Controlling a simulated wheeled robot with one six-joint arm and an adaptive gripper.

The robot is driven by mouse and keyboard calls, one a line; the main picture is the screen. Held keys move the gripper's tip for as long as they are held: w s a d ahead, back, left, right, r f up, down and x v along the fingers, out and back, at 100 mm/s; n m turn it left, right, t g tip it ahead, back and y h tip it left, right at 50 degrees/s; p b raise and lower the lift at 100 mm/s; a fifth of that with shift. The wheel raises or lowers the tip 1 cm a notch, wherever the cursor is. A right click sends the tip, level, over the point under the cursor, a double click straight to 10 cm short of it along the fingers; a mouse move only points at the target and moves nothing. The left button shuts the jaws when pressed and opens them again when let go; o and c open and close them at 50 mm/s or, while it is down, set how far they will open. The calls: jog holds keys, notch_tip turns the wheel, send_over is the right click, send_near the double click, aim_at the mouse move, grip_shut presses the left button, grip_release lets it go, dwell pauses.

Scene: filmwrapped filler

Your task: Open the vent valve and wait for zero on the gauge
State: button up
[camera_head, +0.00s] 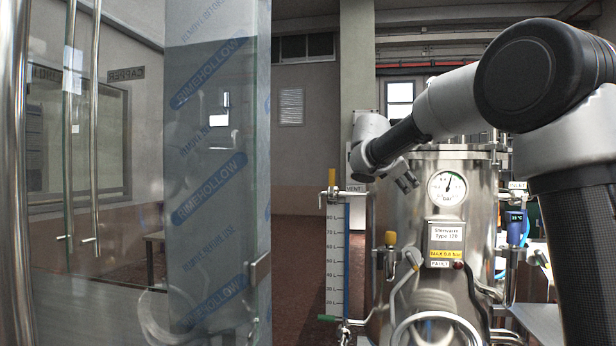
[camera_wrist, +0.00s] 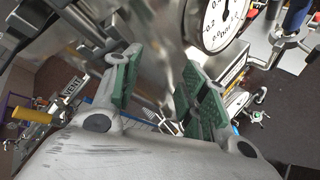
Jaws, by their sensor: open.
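The vent valve's yellow handle (camera_head: 332,177) stands upright above the sight tube, left of the steel tank (camera_head: 400,215), beside a VENT label (camera_head: 354,189). In the wrist view the yellow handle (camera_wrist: 32,115) is at the left, near the label (camera_wrist: 68,88). The round gauge (camera_head: 447,188) is on the tank front; its needle points up, slightly right, but the exact reading is too small to tell. The gauge (camera_wrist: 218,18) is partly cut off at the top of the wrist view. My gripper (camera_head: 407,181) is open and empty, right of the valve, apart from it; its green pads (camera_wrist: 163,88) show.
A glass door (camera_head: 215,200) with blue-printed film and long bar handles fills the left. The graduated sight tube (camera_head: 334,260) stands beside the tank. Another yellow-handled valve (camera_head: 413,259) and a blue-handled fitting (camera_head: 515,230) crowd the tank.

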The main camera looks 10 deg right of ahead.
jog(key=w+a+r+n+t, duration=0.1)
jog(key=w+a+n+t, duration=0.3)
jog(key=w+a, duration=0.6)
jog(key=n+t, duration=0.3)
jog(key=n, duration=0.5)
send_near(331, 175)
jog(key=x, duration=1.1)
jog(key=shift+w, duration=0.2)
grip_shut()
